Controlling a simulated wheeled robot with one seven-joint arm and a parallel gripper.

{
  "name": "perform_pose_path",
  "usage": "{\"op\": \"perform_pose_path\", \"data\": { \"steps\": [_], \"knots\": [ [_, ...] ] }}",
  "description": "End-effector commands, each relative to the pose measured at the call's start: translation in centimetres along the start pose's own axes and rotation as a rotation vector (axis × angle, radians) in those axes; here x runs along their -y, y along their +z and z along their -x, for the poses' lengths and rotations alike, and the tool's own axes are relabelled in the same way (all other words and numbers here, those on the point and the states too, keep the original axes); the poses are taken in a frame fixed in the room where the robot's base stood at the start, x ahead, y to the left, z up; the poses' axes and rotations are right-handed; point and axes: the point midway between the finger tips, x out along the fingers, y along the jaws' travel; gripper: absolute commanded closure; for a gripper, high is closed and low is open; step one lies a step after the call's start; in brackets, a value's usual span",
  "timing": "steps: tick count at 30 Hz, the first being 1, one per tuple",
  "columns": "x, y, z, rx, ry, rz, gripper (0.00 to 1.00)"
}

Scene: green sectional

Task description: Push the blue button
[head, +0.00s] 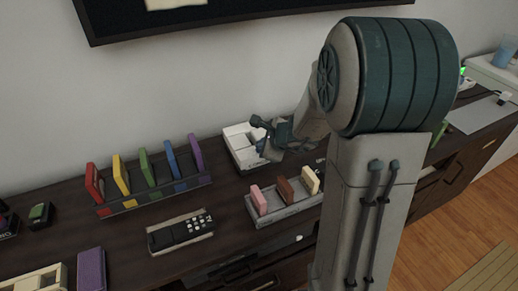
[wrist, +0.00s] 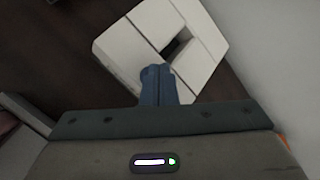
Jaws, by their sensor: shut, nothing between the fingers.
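My gripper (head: 262,126) is shut and empty, just above a white box-like device (head: 240,142) on the dark cabinet. In the wrist view the closed blue-grey fingertips (wrist: 157,72) sit over the near part of the white device (wrist: 188,22), beside a dark square recess (wrist: 174,48) in its top. I cannot tell whether the tips touch it. No blue button shows clearly; the fingers hide part of the device. A blue upright piece (head: 172,160) stands in a rack to the left, between green and purple pieces.
The colored rack (head: 130,206) is left of the device. A tray (head: 288,212) with pink, brown and cream pieces lies in front. A black remote (head: 180,231) lies nearer. A small dark object with a green top (head: 40,213) is at far left. The wall stands close behind.

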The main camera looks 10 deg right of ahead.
Motion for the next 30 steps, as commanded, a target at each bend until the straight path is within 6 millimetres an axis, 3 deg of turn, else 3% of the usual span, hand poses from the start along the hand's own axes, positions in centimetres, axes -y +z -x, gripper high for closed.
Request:
{"op": "perform_pose_path", "data": {
  "steps": [17,30],
  "knots": [
    [0.6,0.6,0.8,0.000,0.000,0.000,1.00],
    [2.7,2.7,3.7,0.000,-0.001,0.001,1.00]
  ]
}}
